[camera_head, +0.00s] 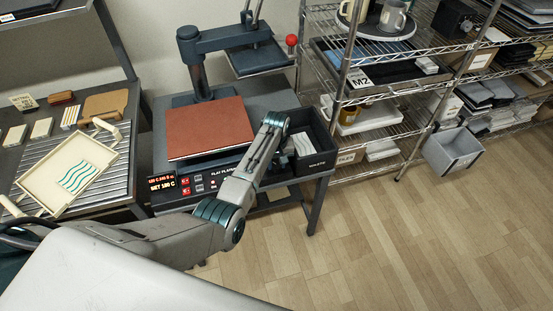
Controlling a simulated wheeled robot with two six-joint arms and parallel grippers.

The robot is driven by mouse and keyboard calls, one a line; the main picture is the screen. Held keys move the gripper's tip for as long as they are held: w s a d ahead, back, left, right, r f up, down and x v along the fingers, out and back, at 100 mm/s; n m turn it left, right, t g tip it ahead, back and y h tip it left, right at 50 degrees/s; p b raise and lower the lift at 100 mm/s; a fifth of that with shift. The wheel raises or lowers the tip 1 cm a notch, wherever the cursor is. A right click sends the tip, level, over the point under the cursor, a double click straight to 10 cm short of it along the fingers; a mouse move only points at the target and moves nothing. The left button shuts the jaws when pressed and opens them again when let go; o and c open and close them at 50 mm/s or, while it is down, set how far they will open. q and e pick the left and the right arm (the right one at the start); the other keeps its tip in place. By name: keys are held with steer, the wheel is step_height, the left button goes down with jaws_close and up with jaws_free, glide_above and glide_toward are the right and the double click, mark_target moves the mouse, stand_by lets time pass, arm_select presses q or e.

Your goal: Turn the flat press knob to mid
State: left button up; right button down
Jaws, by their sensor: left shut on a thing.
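The flat press (205,130) has a reddish-brown platen and a dark front panel (205,183). Red lit digits show on a display (163,184), with "SET 180 C" below them, and small red buttons sit beside it. My left arm reaches in from the lower left and bends up across the right part of the panel. My left gripper (264,146) is at the panel's right end, shut on the knob. The knob and fingertips are mostly hidden by my arm, so the knob's setting cannot be read. My right gripper is not in view.
A black bin (312,160) with pale items stands right of the platen, close to my arm. A slatted table (117,188) with a cream tray (62,186) is at left. Wire shelves (390,88) stand at back right, a grey bin (455,152) beside them. The wooden floor is clear.

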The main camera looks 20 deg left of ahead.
mark_target(277, 165)
arm_select(q)
steer(key=m+p, duration=0.2)
steer(key=m, duration=0.1)
steer(key=shift+r, duration=0.15)
steer(key=shift+m+p, duration=0.5)
steer(key=shift+m, duration=0.9)
steer(key=o, duration=1)
step_height(277, 165, up, 11)
steer(key=shift+f+b, duration=0.2)
steer(key=shift+b, duration=0.3)
